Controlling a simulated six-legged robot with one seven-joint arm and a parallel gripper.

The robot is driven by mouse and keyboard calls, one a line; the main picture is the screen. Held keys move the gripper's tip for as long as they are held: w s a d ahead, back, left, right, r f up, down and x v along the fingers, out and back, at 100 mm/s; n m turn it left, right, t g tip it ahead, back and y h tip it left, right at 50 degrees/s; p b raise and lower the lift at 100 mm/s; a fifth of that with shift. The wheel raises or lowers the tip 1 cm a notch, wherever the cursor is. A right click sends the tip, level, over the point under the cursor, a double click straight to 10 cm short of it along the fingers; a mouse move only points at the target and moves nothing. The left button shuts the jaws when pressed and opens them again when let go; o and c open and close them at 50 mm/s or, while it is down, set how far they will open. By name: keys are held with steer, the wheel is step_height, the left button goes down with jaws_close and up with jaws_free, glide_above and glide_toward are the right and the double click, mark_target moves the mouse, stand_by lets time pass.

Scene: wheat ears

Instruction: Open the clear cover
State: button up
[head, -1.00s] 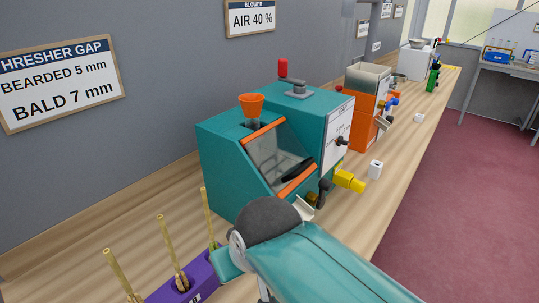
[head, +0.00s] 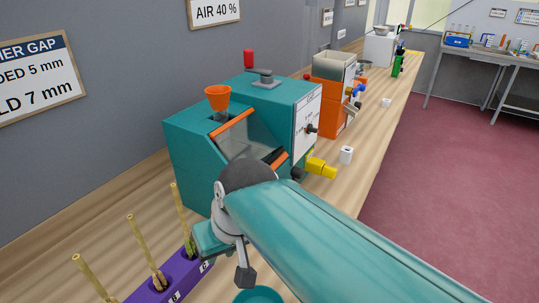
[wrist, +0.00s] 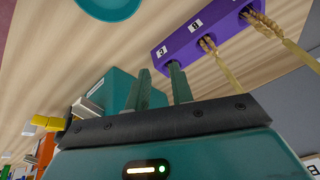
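The clear cover (head: 248,143) is a see-through sloping panel with orange strips along its top and bottom edges. It lies flat on the front slope of the teal thresher (head: 185,160) and looks closed. My arm hides part of its lower edge. The cover cannot be made out there.
A purple rack (head: 185,272) with wheat ears stands close to my gripper. A teal bowl (head: 258,296) is at the bottom edge. A yellow part (head: 321,168) sticks out at the thresher's right, near a small white block (head: 346,155). An orange machine (head: 335,110) stands behind.

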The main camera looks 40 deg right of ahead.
steer(key=w+d+r+m+g+y, duration=0.1)
steer(key=w+d+m+y, duration=0.35)
steer(key=d, duration=0.25)
steer(key=m+t+y, duration=0.5)
steer(key=t+y, duration=0.1)
steer(key=t, duration=0.3)
glide_toward(278, 156)
steer(key=shift+n+h, duration=0.25)
steer(key=x, duration=1)
steer(key=shift+w+a, duration=0.25)
steer(key=shift+w, duration=0.05)
jaws_close()
